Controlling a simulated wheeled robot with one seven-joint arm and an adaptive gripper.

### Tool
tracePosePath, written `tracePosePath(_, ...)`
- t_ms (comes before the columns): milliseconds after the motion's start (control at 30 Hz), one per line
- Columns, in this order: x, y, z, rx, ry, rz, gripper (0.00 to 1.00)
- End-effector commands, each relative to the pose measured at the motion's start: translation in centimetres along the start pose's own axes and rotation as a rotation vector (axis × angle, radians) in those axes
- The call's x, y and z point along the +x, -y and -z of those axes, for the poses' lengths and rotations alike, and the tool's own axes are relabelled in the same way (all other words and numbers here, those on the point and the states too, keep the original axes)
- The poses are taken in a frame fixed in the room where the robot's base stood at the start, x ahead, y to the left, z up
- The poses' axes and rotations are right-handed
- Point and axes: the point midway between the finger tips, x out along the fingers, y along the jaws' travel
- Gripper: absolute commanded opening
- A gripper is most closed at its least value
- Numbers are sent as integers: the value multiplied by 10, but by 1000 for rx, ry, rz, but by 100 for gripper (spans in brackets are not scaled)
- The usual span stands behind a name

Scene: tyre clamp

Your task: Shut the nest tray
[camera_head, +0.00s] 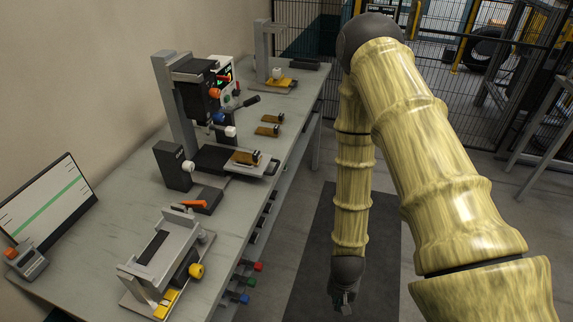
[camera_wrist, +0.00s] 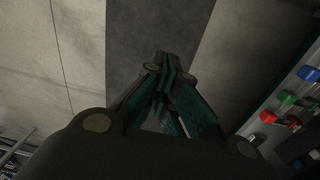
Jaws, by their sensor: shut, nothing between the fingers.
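The nest tray (camera_head: 226,169) appears to be the flat slide under the press on the workbench. It sticks out toward the bench's front edge, with a dark handle (camera_head: 272,167) at its outer end. A brown and black part (camera_head: 247,157) lies on the tray. My gripper (camera_head: 343,304) hangs low over the floor in front of the bench, well apart from the tray. In the wrist view its fingers (camera_wrist: 168,62) are together and empty. The tray cannot be seen in the wrist view.
The press (camera_head: 196,90) stands at the back of the workbench (camera_head: 120,230). A clamp fixture (camera_head: 160,260) and a screen (camera_head: 55,205) are nearer. Coloured knobs (camera_head: 240,298) stick out below the bench's front edge. The dark floor mat (camera_head: 385,260) around my gripper is clear.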

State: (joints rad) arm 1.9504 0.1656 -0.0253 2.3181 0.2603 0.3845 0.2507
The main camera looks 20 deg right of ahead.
Motion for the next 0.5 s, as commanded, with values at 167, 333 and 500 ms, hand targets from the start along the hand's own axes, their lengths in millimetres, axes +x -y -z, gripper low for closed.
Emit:
tracePosePath(167, -48, 29, 73, 393, 38, 54, 0)
tracePosePath(333, -105, 62, 132, 750, 129, 152, 0)
tracePosePath(500, -179, 98, 190, 1071, 277, 292, 0)
